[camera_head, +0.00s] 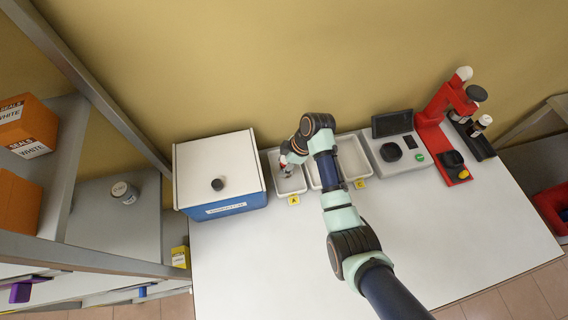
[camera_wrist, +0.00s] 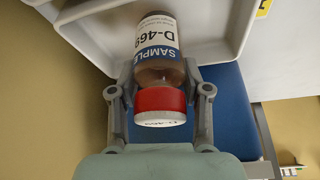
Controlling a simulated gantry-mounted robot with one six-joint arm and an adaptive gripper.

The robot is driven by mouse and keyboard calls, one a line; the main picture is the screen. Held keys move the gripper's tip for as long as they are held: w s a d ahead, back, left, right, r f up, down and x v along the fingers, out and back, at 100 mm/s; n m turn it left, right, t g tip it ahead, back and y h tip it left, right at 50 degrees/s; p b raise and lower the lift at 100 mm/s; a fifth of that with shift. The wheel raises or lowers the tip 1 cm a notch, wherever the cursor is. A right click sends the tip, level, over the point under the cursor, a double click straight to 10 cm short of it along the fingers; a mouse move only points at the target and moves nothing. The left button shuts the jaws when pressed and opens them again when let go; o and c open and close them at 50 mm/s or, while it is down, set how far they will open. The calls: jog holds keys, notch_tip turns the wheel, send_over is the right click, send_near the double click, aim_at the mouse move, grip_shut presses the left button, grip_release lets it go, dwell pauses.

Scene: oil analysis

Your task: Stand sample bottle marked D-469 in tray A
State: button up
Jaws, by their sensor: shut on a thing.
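The sample bottle (camera_wrist: 158,50) has a red-and-white cap, brown contents and a label reading SAMPLE and D-469. My gripper (camera_wrist: 160,100) is shut on it around the neck and cap, one finger on each side. In the head view my gripper (camera_head: 287,166) is over tray A (camera_head: 291,186), a small white tray with a yellow A tag. In the wrist view the bottle's base points into a white tray (camera_wrist: 222,25). I cannot tell whether the base touches the tray floor. The bottle is mostly hidden in the head view.
A blue box with a white lid (camera_head: 215,172) stands close left of tray A. A larger white tray (camera_head: 353,157) is close on the right, partly behind my arm. A grey device (camera_head: 398,152) and red stand (camera_head: 440,120) are farther right. The table front is clear.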

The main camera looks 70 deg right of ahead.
jog(key=o, duration=1.3)
jog(key=shift+f, duration=0.15)
jog(key=shift+o, duration=0.2)
jog(key=p+v, duration=0.2)
jog(key=v, duration=1)
jog(key=shift+r, duration=0.2)
